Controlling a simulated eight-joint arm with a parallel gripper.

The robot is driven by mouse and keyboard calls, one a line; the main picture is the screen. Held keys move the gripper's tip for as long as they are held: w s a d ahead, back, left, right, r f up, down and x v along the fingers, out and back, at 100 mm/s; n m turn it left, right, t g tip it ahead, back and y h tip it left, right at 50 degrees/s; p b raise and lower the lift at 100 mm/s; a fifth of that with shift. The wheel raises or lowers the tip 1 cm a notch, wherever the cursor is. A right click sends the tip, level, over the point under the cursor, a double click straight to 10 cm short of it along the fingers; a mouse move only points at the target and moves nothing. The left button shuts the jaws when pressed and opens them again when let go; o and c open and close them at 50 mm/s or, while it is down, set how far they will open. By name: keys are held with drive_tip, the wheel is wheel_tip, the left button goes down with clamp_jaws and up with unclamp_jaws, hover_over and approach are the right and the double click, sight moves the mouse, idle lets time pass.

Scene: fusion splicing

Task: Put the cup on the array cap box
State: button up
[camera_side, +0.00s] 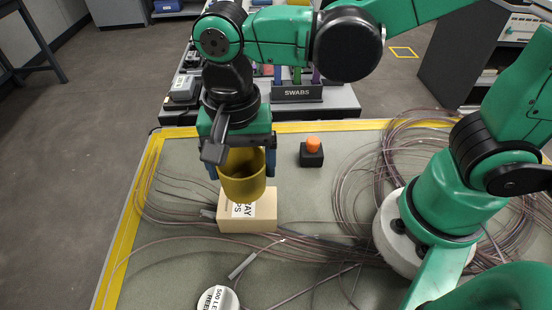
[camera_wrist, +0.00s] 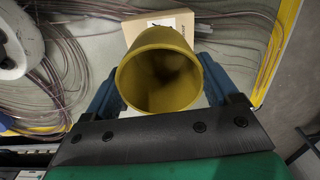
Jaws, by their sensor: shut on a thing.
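The yellow-brown cup (camera_side: 243,178) is held upright by my gripper (camera_side: 241,168), whose blue fingers close on its two sides. In the wrist view, the cup (camera_wrist: 160,75) shows its open mouth and empty inside between the fingers (camera_wrist: 160,95). The array cap box (camera_side: 247,222) is a tan carton with a white label on its top, lying on the mat just below the cup. The cup's base overlaps the box in the side view, and I cannot tell whether they touch. The box (camera_wrist: 172,21) shows behind the cup in the wrist view, partly hidden by it.
Thin brown cables (camera_side: 350,190) spread over the grey mat around the box. A black block with an orange knob (camera_side: 313,149) stands to the right. A white round reel (camera_side: 218,299) lies in front. The swabs holder (camera_side: 297,93) stands behind the mat.

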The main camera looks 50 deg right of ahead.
drive_tip(key=shift+f, duration=1.7)
drive_tip(key=shift+f, duration=0.1)
drive_tip(key=o, duration=1.2)
wheel_tip(320, 180, up, 12)
drive_tip(key=w+d+f+n+t, duration=0.1)
drive_tip(key=d+n+t, duration=0.1)
drive_tip(key=d, duration=0.3)
drive_tip(key=d+f+n+t, duration=0.2)
drive_tip(key=d+n, duration=0.2)
drive_tip(key=w+d+f+n+t, duration=0.1)
drive_tip(key=d+f+n+t, duration=0.1)
drive_tip(key=d, duration=0.3)
drive_tip(key=shift+w+d+f+n+t, duration=0.25)
drive_tip(key=shift+w+d+n+t, duration=0.1)
drive_tip(key=shift+n+t, duration=0.2)
drive_tip(key=shift+a, duration=0.1)
